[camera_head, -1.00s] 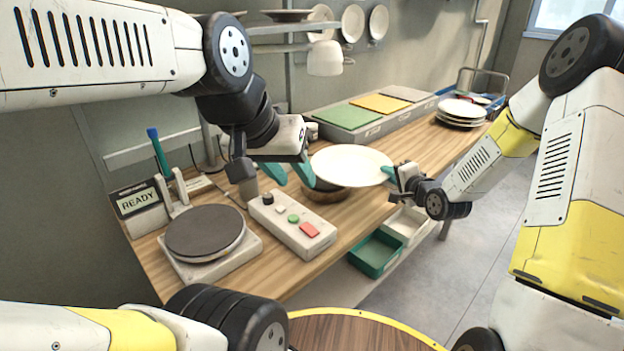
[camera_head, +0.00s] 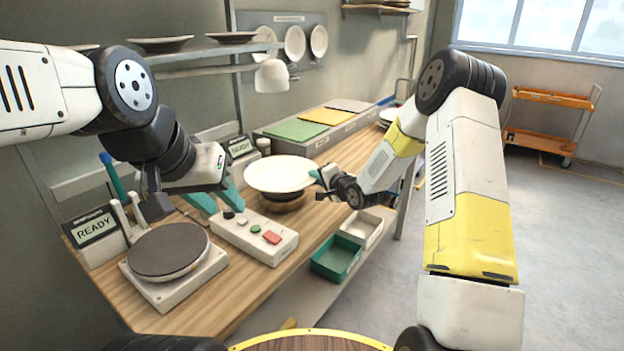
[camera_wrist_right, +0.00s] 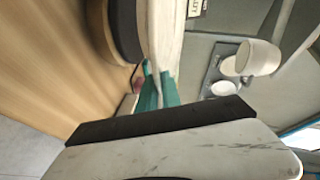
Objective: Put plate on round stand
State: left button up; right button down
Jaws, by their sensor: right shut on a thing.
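The white plate (camera_head: 281,172) is level above the middle of the wooden table. My right gripper (camera_head: 319,176) is shut on its right rim. In the right wrist view, the plate's edge (camera_wrist_right: 165,35) runs between the teal fingers (camera_wrist_right: 158,90). A round dark-and-brown stand (camera_head: 284,205) is directly below the plate, mostly hidden by it. It also shows in the wrist view (camera_wrist_right: 125,30). I cannot tell whether plate and stand touch. My left gripper (camera_head: 217,200) is open and empty, left of the plate, its teal fingers apart.
A button box (camera_head: 254,236) stands in front of the plate. A dark round disc (camera_head: 168,250) on a white base is at front left, beside a READY display (camera_head: 95,227). Green and white bins (camera_head: 336,259) hang at the table's front. Coloured boards (camera_head: 297,130) lie behind.

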jog(key=w, duration=0.3)
jog(key=shift+w+a, duration=0.1)
jog(key=shift+a, duration=0.25)
jog(key=shift+f, duration=1.8)
jog(key=c, duration=1.9)
grip_release()
jog(key=shift+f, duration=0.25)
jog(key=o, duration=0.4)
jog(key=shift+c, duration=0.2)
jog(key=shift+r, duration=0.1)
